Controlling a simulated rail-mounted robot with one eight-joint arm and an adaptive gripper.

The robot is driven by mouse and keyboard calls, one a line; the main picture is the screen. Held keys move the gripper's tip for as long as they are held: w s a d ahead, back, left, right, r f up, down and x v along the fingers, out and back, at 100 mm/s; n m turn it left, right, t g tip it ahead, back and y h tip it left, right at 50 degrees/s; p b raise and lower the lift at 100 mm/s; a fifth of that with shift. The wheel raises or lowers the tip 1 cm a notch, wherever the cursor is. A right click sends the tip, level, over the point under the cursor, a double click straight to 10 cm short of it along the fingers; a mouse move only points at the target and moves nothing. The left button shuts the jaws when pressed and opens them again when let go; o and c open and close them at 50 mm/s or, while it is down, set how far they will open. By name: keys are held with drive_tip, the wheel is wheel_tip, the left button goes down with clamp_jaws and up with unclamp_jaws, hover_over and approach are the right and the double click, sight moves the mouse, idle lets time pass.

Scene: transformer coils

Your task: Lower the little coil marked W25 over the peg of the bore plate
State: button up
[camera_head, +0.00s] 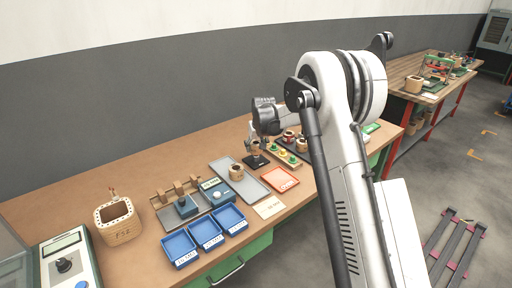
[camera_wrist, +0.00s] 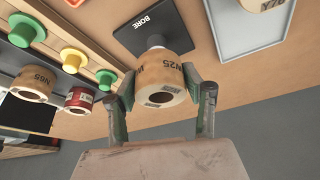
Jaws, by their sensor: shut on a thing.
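The little coil (camera_wrist: 160,68), tan with a dark marking that reads like W25, is between the two fingers of my gripper (camera_wrist: 158,86) in the wrist view. My gripper is shut on its sides, and its round hole shows. The black bore plate (camera_wrist: 178,24), lettered BORE, lies just beyond the coil. A pale part of its peg (camera_wrist: 155,41) shows at the coil's far edge; the rest is hidden. I cannot tell whether the peg is inside the coil. In the head view my gripper (camera_head: 254,146) is small above the bore plate (camera_head: 257,163).
A rack of coloured pegs (camera_wrist: 74,56) with other coils (camera_wrist: 79,99) stands beside the plate. A grey tray (camera_head: 222,164) holds another coil (camera_head: 236,172).

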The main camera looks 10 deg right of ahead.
drive_tip(key=shift+f, duration=0.15)
drive_tip(key=shift+f+b, duration=0.75)
drive_tip(key=shift+f, duration=0.05)
drive_tip(key=o, duration=1.7)
drive_tip(key=shift+o, duration=0.2)
drive_tip(key=shift+r, duration=0.1)
drive_tip(key=shift+r, duration=0.1)
wheel_tip(320, 180, up, 9)
drive_tip(key=p, duration=0.3)
drive_tip(key=shift+f+p, duration=0.2)
drive_tip(key=shift+p, duration=0.1)
